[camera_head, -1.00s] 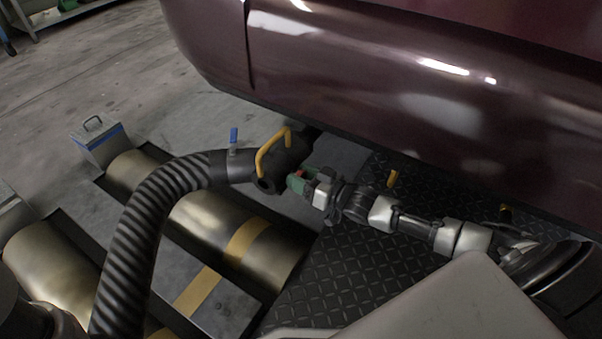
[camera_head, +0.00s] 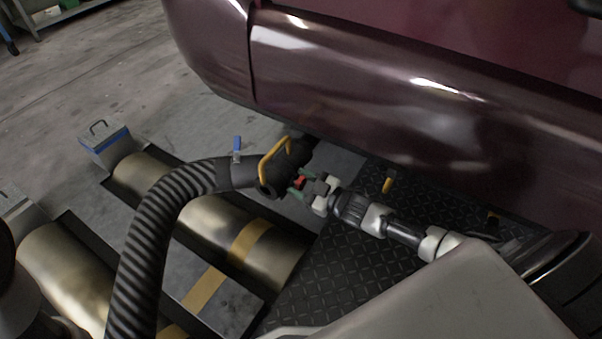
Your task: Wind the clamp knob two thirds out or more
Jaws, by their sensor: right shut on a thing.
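The clamp knob (camera_head: 299,183) shows as a small red piece at the side of the black hose nozzle (camera_head: 288,164). My right gripper (camera_head: 301,185), with green fingertips, reaches in from the right and is shut on the knob, partly hiding it. The nozzle has a yellow handle (camera_head: 272,160) and sits at the end of a ribbed black hose (camera_head: 150,235), under the car's lower edge. How far out the knob stands cannot be told. My left gripper is not in view.
A maroon car body (camera_head: 390,100) overhangs the nozzle and my right arm. Metal rollers (camera_head: 205,222) lie in the floor below. A blue lever (camera_head: 237,145) stands up on the hose end. Black tread plate (camera_head: 340,280) lies under my right arm.

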